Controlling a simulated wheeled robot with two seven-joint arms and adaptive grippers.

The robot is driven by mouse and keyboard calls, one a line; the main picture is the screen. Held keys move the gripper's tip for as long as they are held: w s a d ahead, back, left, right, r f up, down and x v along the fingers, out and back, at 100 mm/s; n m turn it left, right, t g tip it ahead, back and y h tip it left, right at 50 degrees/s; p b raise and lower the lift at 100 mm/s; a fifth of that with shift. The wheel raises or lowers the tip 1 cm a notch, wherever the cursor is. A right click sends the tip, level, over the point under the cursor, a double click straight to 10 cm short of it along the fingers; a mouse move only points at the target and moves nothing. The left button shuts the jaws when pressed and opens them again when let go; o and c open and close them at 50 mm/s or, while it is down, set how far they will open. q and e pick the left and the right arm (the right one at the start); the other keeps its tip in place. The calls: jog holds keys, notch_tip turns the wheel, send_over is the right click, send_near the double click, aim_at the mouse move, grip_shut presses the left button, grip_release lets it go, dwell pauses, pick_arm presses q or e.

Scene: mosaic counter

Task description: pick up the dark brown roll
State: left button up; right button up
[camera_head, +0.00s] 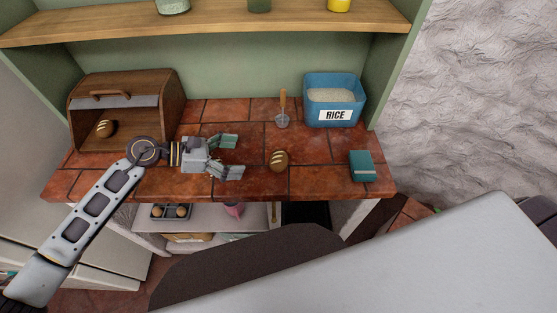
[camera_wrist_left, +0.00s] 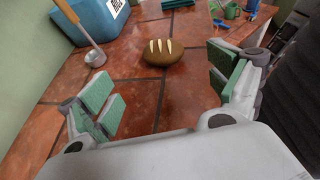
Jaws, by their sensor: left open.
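The dark brown roll (camera_head: 279,160) with pale score marks lies on the red tiled counter, right of the middle in the head view. My left gripper (camera_head: 233,157) is open and empty, low over the counter just left of the roll, its fingers pointing toward it. In the left wrist view the roll (camera_wrist_left: 164,52) sits ahead, between the two open green-padded fingers (camera_wrist_left: 168,92) but beyond their tips, not touched. Another brown roll (camera_head: 105,129) lies in the open wooden bread box (camera_head: 165,100) at the left. My right gripper is not in view.
A blue rice bin (camera_head: 328,115) stands at the back right, and a ladle (camera_head: 282,112) with a wooden handle is near it. A teal box (camera_head: 362,165) lies at the right end. The tiles (camera_head: 320,172) between roll and box are clear. A wooden shelf (camera_head: 210,27) runs above.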

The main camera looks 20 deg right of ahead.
aim_at(273, 158)
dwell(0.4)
pick_arm(q)
jog(key=shift+d+f, duration=0.2)
jog(key=shift+d, duration=0.45)
jog(key=p+x, duration=0.1)
jog(key=x, duration=0.5)
jog(key=shift+d+f+p, duration=0.15)
jog(key=shift+d+p, duration=0.15)
jog(key=shift+d+f, duration=0.15)
jog(key=shift+d, duration=0.1)
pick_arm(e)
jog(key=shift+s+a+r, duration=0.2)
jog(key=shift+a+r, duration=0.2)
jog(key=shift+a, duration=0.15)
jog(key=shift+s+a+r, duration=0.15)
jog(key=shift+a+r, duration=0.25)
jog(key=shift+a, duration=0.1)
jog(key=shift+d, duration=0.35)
pick_arm(q)
jog(key=shift+d, duration=0.1)
